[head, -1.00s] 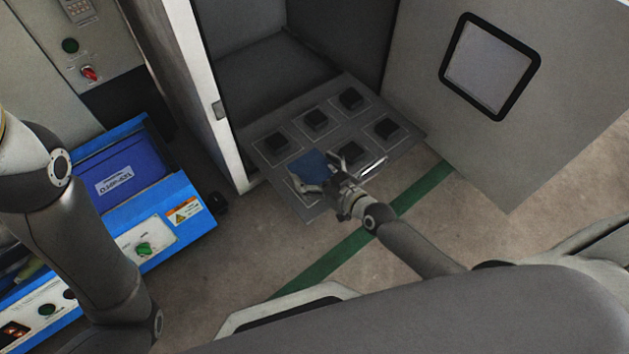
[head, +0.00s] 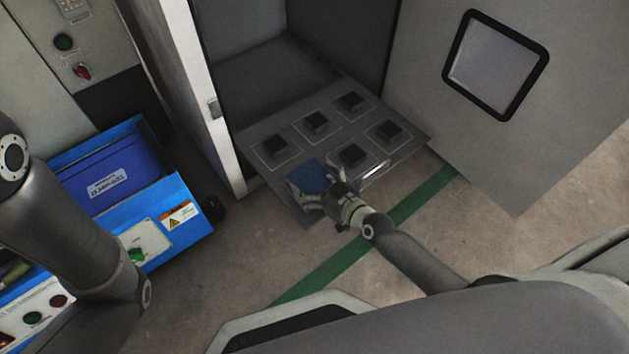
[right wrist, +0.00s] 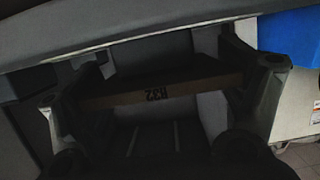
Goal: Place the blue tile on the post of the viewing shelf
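The blue tile (head: 308,176) is over the front-left spot of the grey viewing shelf (head: 402,155) in the head view and hides the post there. My right gripper (head: 322,187) has its fingers on two sides of the tile and holds it. In the right wrist view the tile (right wrist: 160,88) shows as a dark plate with a brown edge marked H32, between the two fingers. I cannot tell whether its underside touches the post. My left arm (head: 75,230) comes in at the left; its gripper is out of view.
An open cabinet door (head: 560,100) stands at right. A white cabinet edge (head: 205,95) is at left. A blue bin (head: 110,178) sits in the blue workstation (head: 185,195).

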